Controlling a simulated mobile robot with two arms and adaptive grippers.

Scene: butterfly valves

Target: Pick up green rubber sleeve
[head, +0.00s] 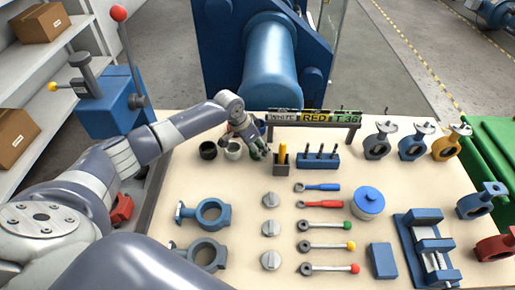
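The green rubber sleeve (256,153) is at the back of the table, mostly hidden by my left gripper (255,147). The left arm comes in from the left and the fingers point down at the sleeve. The fingers overlap the sleeve in this view; I cannot tell whether they are closed on it. My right gripper is not in view.
A white sleeve (233,150) and a black sleeve (208,151) stand just left of the gripper. A yellow-handled tool in a holder (282,155) and a blue tool block (318,160) stand close on the right. A sign rack (312,118) is behind. Valve parts and handles lie in front.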

